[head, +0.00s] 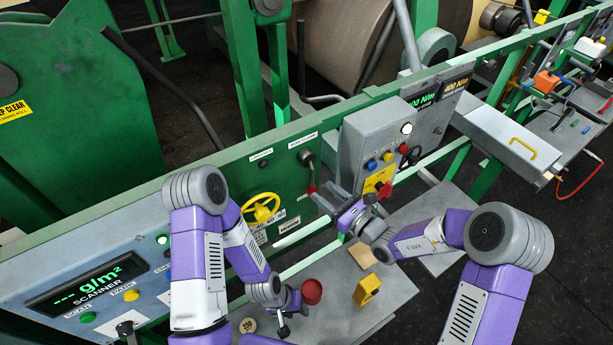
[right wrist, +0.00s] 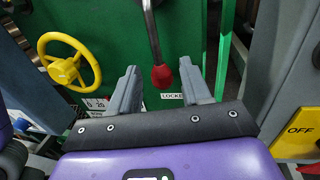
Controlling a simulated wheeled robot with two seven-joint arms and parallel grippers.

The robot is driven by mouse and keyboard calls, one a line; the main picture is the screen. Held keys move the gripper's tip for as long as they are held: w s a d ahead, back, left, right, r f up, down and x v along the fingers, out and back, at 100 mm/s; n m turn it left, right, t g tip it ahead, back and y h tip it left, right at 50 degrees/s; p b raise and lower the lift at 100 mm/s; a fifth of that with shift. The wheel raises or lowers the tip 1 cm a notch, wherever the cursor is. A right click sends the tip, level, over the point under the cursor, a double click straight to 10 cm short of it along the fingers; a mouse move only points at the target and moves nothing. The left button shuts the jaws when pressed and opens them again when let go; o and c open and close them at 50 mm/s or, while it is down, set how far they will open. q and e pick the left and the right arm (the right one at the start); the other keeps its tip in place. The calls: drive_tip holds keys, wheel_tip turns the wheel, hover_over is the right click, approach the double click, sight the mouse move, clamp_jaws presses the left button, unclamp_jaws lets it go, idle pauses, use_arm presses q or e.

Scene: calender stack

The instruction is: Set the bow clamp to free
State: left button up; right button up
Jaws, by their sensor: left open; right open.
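The bow clamp is a grey lever with a red knob on the green panel, under a small white label (head: 302,140). In the head view its red knob (head: 312,190) hangs down from the pivot. In the right wrist view the lever's red knob (right wrist: 161,76) points down, just above a label starting "LOCKE" (right wrist: 172,96). My right gripper (head: 332,198) is open, its fingers on either side of the knob in the right wrist view (right wrist: 160,85); no contact shows. My left gripper (head: 288,312) is open and low, over the grey table.
A yellow handwheel (head: 261,208) is left of the lever. A grey control box (head: 380,145) with buttons and a red-and-yellow switch stands right of it. On the grey table (head: 352,320) are a red cup (head: 311,291), a yellow block (head: 367,290) and a wooden block (head: 361,256).

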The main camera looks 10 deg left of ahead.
sight(314, 186)
drive_tip(key=x, duration=0.4)
drive_tip(key=shift+s+a+p, duration=0.1)
drive_tip(key=shift+a+p, duration=0.2)
drive_tip(key=shift+p, duration=0.05)
drive_tip(key=shift+w+a, duration=0.35)
drive_tip(key=shift+a, duration=0.05)
clamp_jaws()
drive_tip(key=shift+f, duration=0.1)
